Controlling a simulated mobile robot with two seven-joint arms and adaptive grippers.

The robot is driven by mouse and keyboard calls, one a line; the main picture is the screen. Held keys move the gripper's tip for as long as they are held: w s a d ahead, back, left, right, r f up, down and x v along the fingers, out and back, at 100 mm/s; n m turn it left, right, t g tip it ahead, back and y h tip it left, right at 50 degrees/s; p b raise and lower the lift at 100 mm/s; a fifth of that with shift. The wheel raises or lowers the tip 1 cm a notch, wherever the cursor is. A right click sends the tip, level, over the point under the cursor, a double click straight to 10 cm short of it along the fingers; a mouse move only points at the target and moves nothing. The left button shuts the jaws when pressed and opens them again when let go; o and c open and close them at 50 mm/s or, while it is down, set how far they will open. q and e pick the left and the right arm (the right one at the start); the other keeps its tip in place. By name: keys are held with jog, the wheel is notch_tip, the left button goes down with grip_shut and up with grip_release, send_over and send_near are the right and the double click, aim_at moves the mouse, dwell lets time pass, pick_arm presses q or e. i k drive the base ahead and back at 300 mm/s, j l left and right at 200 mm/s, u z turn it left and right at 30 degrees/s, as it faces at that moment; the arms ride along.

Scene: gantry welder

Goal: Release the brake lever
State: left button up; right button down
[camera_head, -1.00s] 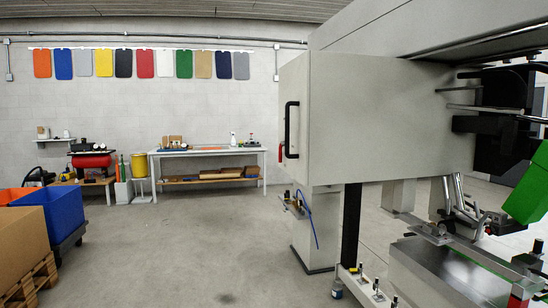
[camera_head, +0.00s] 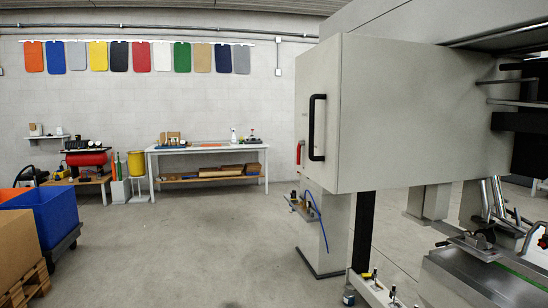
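A small red lever-like part (camera_head: 300,152) hangs at the left edge of the large grey machine housing (camera_head: 420,115). It may be the brake lever, but it is too small to be certain. A black bar handle (camera_head: 317,127) stands upright on the housing's left end face, just right of the red part. Neither of my grippers shows in the head view, and nothing is seen touching the red part or the handle.
A grey post (camera_head: 325,235) with a blue hose stands below the housing. A metal fixture bed (camera_head: 480,280) with clamps fills the lower right. A blue bin (camera_head: 45,215) and cardboard box (camera_head: 17,240) stand left. A white workbench (camera_head: 207,150) is behind. The middle floor is clear.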

aim_at(300, 143)
jog(key=i+j+u, duration=0.1)
jog(key=i+j, duration=0.2)
jog(key=i, duration=0.2)
jog(key=i+j, duration=0.3)
jog(key=i, duration=0.2)
jog(key=i+j+u, duration=0.15)
jog(key=i+j, duration=0.15)
jog(key=i, duration=0.15)
